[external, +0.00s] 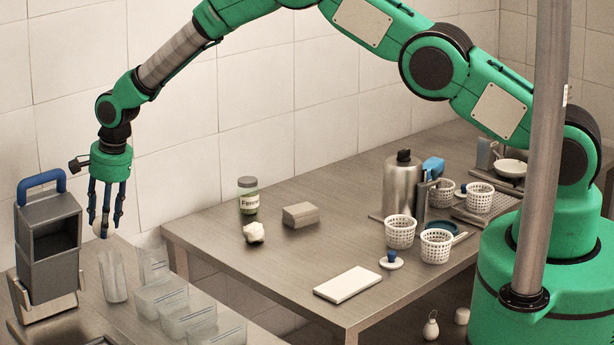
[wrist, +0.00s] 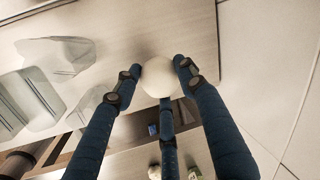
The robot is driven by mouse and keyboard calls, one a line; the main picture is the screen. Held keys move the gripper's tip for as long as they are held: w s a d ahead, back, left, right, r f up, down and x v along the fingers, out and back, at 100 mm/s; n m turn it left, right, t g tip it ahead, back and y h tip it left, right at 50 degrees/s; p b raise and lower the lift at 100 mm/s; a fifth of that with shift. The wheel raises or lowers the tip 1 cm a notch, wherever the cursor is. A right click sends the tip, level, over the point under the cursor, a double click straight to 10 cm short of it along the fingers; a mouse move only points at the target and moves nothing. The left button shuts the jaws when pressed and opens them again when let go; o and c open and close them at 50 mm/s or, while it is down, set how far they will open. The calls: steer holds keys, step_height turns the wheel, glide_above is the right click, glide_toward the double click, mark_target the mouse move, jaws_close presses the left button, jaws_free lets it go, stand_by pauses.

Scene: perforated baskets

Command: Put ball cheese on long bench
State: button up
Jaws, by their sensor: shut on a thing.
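A pale, round ball cheese (external: 104,230) is between the dark blue fingers of my gripper (external: 105,222). The wrist view shows the ball (wrist: 158,77) clasped by three fingers, with the gripper (wrist: 160,88) shut on it. The fingers point down over the back part of the left metal bench (external: 128,262). I cannot tell whether the ball touches the bench top. The other metal bench (external: 290,258) stands to the right, across a gap. Neither bench is labelled as the long one.
A grey box-shaped device (external: 45,245) with a blue handle stands left of my gripper. A clear cup (external: 113,276) and several clear containers (external: 165,298) stand close by. The right bench holds a white lump (external: 254,232), a jar (external: 248,196), a grey block (external: 300,215) and perforated baskets (external: 400,232).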

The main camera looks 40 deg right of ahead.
mark_target(111, 223)
steer(key=shift+s+x, duration=0.2)
steer(key=shift+x, duration=0.7)
steer(key=shift+s+x, duration=0.2)
steer(key=shift+x, duration=0.75)
steer(key=shift+d+f, duration=0.2)
steer(key=shift+f, duration=0.05)
steer(key=shift+s+p+x, duration=0.2)
steer(key=shift+x, duration=0.75)
steer(key=shift+s+p+x, duration=0.2)
steer(key=shift+x, duration=0.75)
steer(key=shift+d+f, duration=0.2)
steer(key=shift+f, duration=0.05)
steer(key=o, duration=1.2)
steer(key=shift+r, duration=0.1)
steer(key=shift+b+v, duration=0.65)
steer(key=shift+v, duration=5.35)
